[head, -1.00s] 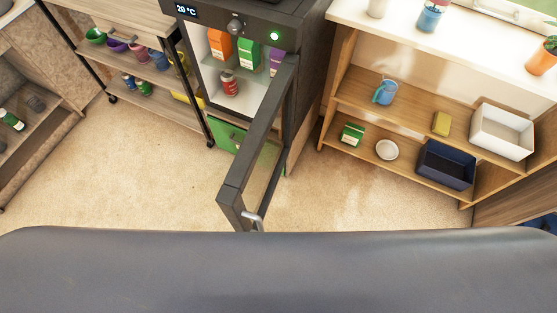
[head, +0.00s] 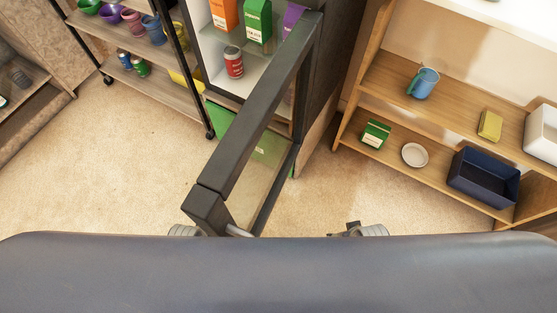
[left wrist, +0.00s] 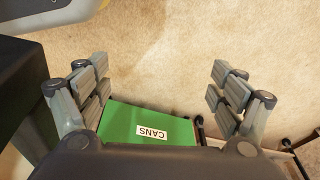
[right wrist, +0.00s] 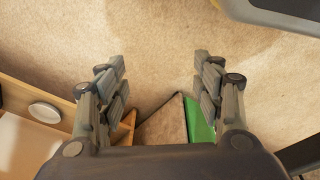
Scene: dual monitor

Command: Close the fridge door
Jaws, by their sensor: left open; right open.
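The fridge door (head: 262,112) stands wide open in the head view, a dark frame with a clear pane, swung out towards me. Its handle (head: 238,231) is mostly hidden at the near end, by my dark body. The fridge (head: 343,75) is behind it, its shelves exposed. My left gripper (head: 185,230) just shows left of the door's near end; in the left wrist view (left wrist: 158,85) it is open and empty. My right gripper (head: 360,230) shows right of the door, apart from it; in the right wrist view (right wrist: 160,80) it is open and empty.
Cartons and a red can (head: 233,62) stand inside the fridge. A green bin marked CANS (left wrist: 150,124) is low by the fridge. A wooden shelf unit (head: 385,75) stands right, a cart (head: 165,88) left. Carpet (head: 120,165) is clear on both sides of the door.

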